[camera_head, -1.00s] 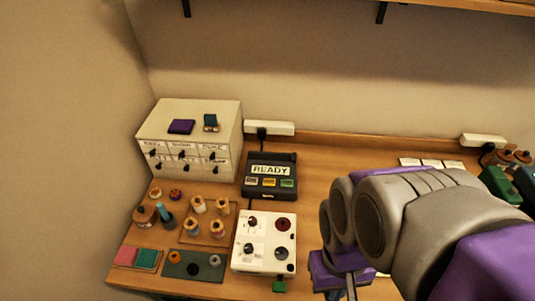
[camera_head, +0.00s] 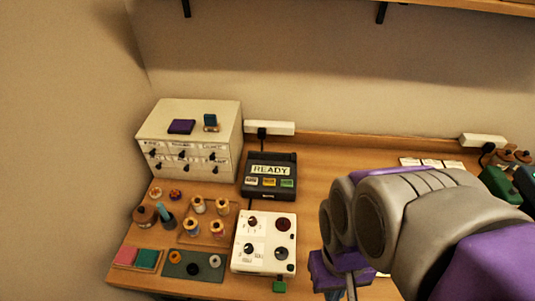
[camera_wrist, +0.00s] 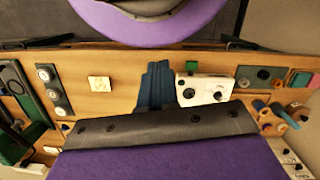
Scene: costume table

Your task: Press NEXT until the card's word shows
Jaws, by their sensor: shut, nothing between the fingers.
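A black device (camera_head: 286,161) stands at the back of the table, left of my arm in the head view. Its lit white display (camera_head: 270,170) reads READY. Below the display are a whitish button (camera_head: 251,181), a yellow button (camera_head: 268,182) and a green button (camera_head: 287,183); their labels are too small to read. My gripper (camera_head: 350,294) is at the bottom edge of the head view, right of the white control box and apart from the black device. In the wrist view its blue-grey fingers (camera_wrist: 155,85) are together and empty. A small pale card (camera_wrist: 99,83) lies on the table there; its marking is unreadable.
A white control box (camera_head: 262,231) with knobs stands in front of the black device. Thread spools (camera_head: 197,205) and a labelled drawer cabinet (camera_head: 190,135) are to the left. Pale cards (camera_head: 431,163) lie at the back right, near green items (camera_head: 500,185). My arm hides the table's right front.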

